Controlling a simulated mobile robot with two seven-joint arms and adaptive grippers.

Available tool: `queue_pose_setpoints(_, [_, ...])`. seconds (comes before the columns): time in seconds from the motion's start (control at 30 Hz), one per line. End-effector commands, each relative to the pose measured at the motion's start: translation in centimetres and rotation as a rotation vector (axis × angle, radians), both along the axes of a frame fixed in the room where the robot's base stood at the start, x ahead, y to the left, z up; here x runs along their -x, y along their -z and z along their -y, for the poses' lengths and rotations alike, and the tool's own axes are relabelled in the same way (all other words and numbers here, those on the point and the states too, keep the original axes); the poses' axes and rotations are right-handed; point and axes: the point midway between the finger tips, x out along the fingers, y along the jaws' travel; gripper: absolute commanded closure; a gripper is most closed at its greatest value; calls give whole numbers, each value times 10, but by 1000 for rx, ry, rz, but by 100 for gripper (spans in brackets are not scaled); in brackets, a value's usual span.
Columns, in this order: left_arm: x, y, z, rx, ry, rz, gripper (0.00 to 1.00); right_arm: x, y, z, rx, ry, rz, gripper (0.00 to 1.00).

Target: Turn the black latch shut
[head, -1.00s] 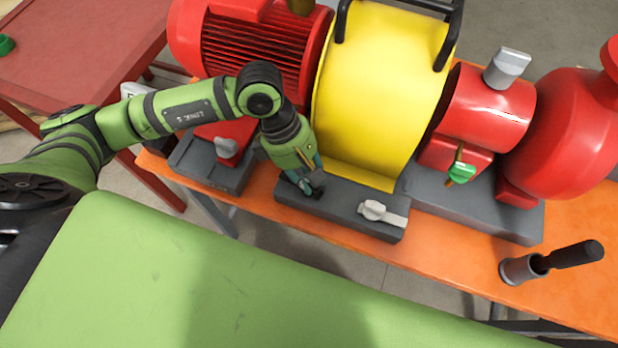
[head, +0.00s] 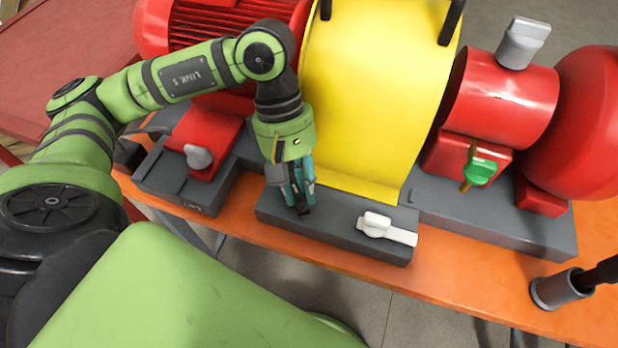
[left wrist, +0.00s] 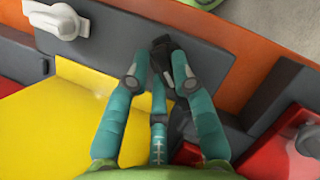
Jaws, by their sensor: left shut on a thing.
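The black latch (left wrist: 162,45) is on the grey base block under the yellow guard, at the fingertips of my left gripper (left wrist: 158,82) in the left wrist view. The gripper's teal fingers close around part of it and hide some of it. In the head view, my left gripper (head: 301,205) points down at the left part of this block, and only a small dark piece of the latch (head: 304,213) shows below the fingers. The latch's exact angle is hard to tell. My right gripper is not in view.
A white latch (head: 386,229) sits on the same grey block (head: 335,246), to the right. The yellow guard (head: 375,90) rises behind. A grey knob (head: 198,157) is at left, a green-tagged valve (head: 480,172) at right.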

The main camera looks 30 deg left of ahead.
Motion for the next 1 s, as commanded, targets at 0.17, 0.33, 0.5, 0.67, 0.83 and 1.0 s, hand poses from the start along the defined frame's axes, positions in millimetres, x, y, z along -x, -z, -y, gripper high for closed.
queue_pose_setpoints(0.17, [2,1,-1,0,5,-2,100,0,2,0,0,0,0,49])
queue_pose_setpoints(0.33, [2,1,-1,-1,6,-3,100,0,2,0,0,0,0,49])
queue_pose_setpoints(0.5, [2,1,-1,0,6,-4,51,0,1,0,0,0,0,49])
queue_pose_setpoints(0.67, [1,0,-1,0,5,-2,51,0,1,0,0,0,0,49])
queue_pose_setpoints(0.83, [1,-1,-1,0,4,-1,51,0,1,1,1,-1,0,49])
queue_pose_setpoints(1.0, [-4,-17,-7,0,2,4,51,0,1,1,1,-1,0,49])
